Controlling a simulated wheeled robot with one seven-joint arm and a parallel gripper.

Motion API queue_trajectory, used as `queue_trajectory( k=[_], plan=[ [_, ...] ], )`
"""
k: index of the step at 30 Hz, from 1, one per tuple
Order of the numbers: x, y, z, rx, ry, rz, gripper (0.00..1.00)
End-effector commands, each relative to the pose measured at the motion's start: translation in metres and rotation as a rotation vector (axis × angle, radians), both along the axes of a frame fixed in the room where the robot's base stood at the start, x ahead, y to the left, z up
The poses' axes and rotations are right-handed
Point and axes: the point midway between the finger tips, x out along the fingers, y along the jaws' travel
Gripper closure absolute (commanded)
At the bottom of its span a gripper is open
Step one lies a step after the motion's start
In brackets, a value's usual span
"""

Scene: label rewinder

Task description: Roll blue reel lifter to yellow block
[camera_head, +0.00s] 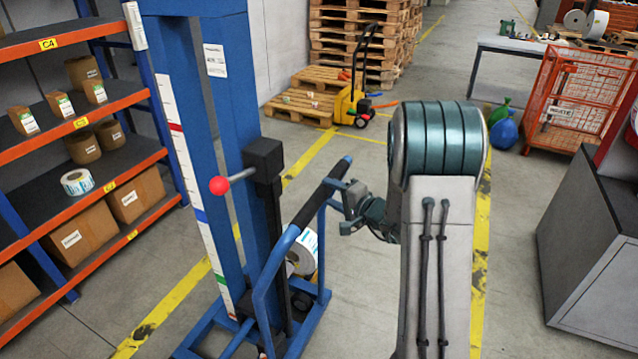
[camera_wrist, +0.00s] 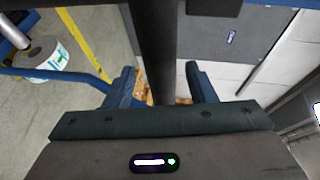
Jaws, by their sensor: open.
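The blue reel lifter (camera_head: 233,110) stands upright at the centre left, with a tall blue mast, a red-knobbed lever and a blue base frame. Its push handle has a black grip bar (camera_head: 318,195) that slants toward my arm. My gripper (camera_head: 345,192) is at the upper part of this bar. In the wrist view the black bar (camera_wrist: 152,40) runs between the two open fingers of my gripper (camera_wrist: 163,80), with gaps on both sides. I cannot clearly make out a separate yellow block. A white label reel (camera_head: 303,253) shows low behind the handle frame.
A yellow pallet truck (camera_head: 352,106) stands by stacked wooden pallets (camera_head: 355,45) at the back. An orange shelf rack (camera_head: 75,130) is on the left. An orange mesh cage (camera_head: 575,100) and a grey cabinet (camera_head: 595,250) are on the right. Open floor with yellow lines lies between.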

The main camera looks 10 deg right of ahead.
Motion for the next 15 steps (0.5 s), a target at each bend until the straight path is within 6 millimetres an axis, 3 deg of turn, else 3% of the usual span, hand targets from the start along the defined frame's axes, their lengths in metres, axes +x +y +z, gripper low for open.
queue_trajectory(
  k=[6,15],
  plan=[
    [0.032,0.019,-0.005,0.0,0.001,0.002,0.5],
    [0.047,0.028,-0.01,0.001,0.001,0.0,0.5]
  ],
)
